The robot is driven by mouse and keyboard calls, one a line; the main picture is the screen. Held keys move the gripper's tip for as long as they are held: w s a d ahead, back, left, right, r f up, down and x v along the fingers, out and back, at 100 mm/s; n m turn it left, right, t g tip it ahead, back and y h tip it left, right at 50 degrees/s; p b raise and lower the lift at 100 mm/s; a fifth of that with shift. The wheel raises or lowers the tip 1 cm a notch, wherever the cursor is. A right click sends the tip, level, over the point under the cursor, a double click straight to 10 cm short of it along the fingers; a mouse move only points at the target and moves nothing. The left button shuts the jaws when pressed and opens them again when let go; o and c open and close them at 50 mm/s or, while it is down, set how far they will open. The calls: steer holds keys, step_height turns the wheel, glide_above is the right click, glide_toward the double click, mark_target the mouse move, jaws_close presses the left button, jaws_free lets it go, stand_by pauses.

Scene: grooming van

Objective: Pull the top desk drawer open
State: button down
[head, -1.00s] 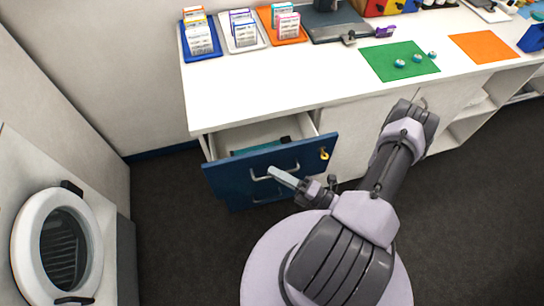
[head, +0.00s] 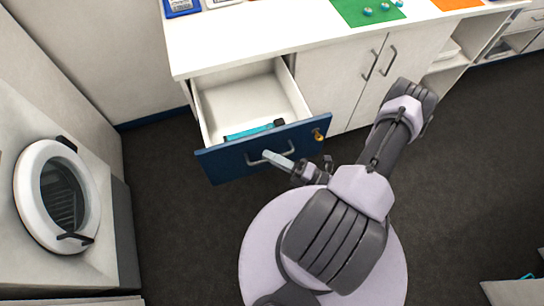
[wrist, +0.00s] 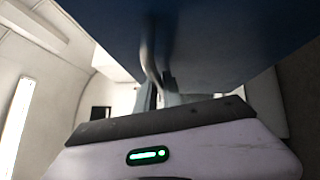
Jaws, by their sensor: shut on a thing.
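The top desk drawer (head: 216,166) has a blue front and stands well out from the white desk, its pale inside showing in the head view. A teal and black item (head: 250,132) lies in it near the front. My gripper (head: 268,156) is at the drawer's metal handle (head: 288,148), shut on it. In the wrist view the handle (wrist: 150,62) runs down from the blue drawer front (wrist: 215,35) to between my fingers (wrist: 160,95). The fingertips are partly hidden by the gripper body.
The white desk top (head: 240,38) carries a green mat (head: 350,12) with small round items. White cabinet doors (head: 345,75) are to the drawer's right. A round-doored machine (head: 25,205) stands at the left. Dark floor (head: 180,240) is clear between it and my base.

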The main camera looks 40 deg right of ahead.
stand_by(0.3)
steer(key=c, duration=1.5)
jaws_free()
steer(key=shift+d, duration=0.1)
steer(key=p+v, duration=0.2)
steer(key=v, duration=1.5)
steer(key=shift+s, duration=0.25)
